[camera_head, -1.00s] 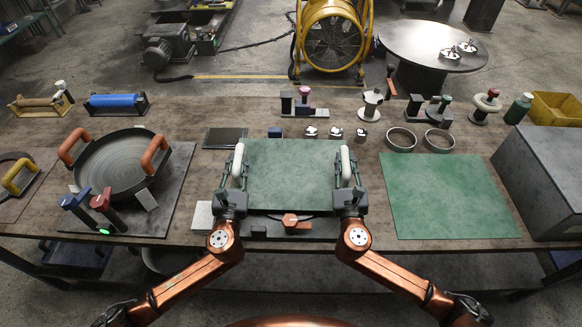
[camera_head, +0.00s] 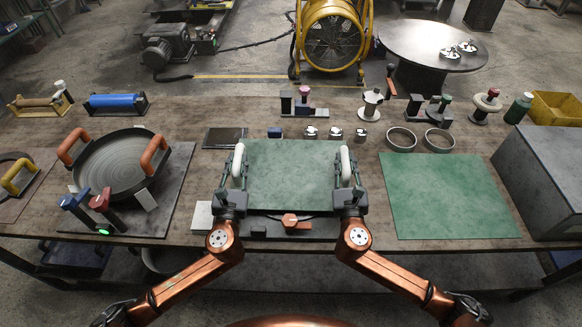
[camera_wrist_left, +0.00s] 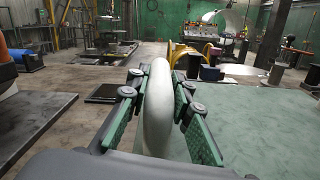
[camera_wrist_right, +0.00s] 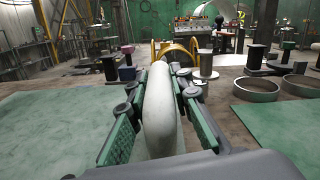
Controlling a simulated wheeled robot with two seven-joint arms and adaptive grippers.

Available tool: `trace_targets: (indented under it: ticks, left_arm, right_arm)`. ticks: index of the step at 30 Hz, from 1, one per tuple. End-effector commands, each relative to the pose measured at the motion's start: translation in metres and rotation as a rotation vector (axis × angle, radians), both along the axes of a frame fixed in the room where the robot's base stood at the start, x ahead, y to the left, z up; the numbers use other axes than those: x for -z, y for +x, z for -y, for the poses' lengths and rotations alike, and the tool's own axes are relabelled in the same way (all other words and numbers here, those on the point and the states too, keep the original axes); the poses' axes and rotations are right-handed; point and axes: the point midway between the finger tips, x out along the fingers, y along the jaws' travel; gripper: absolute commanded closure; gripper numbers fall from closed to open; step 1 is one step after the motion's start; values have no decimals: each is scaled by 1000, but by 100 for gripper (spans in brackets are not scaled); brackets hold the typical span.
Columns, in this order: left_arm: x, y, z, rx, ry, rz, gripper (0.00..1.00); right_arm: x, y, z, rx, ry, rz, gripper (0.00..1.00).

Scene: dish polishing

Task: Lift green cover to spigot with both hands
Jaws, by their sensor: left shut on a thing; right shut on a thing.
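The green cover (camera_head: 291,176) is a flat green sheet in the middle of the head view, with a white curved handle at each side. My left gripper (camera_head: 236,180) is shut on the left handle (camera_wrist_left: 158,95), whose white loop stands between the fingers in the left wrist view. My right gripper (camera_head: 348,180) is shut on the right handle (camera_wrist_right: 160,100), which stands between the fingers in the right wrist view. The cover looks level. A dark fixture with an orange knob (camera_head: 290,220) shows in front of the cover's near edge. I cannot tell which object is the spigot.
A green mat (camera_head: 450,195) lies to the right, beside a grey box (camera_head: 545,180). A round pan (camera_head: 113,165) with orange handles is on the left. Small metal parts (camera_head: 336,133) and a spool stand (camera_head: 303,103) are behind the cover; two rings (camera_head: 401,139) are right of them.

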Motion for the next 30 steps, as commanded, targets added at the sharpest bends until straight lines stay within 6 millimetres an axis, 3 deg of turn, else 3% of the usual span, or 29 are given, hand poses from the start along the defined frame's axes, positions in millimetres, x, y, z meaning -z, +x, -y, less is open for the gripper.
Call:
trace_targets:
  ticks: [7, 8, 16, 25, 30]
  left_arm:
    - [-4, -1, 1, 3, 5, 8, 100]
    - [-4, -1, 1, 3, 4, 8, 78]
    - [-3, 0, 1, 3, 2, 6, 59]
    - [4, -2, 1, 1, 1, -7, 59]
    - [3, -20, 0, 3, 0, -5, 59]
  right_arm:
    - [-7, 1, 2, 5, 1, 12, 100]
    - [-7, 1, 2, 5, 1, 12, 100]
    - [-8, 0, 2, 5, 1, 14, 100]
    - [-2, 0, 3, 6, -1, 2, 100]
    - [-5, 0, 2, 4, 0, 8, 100]
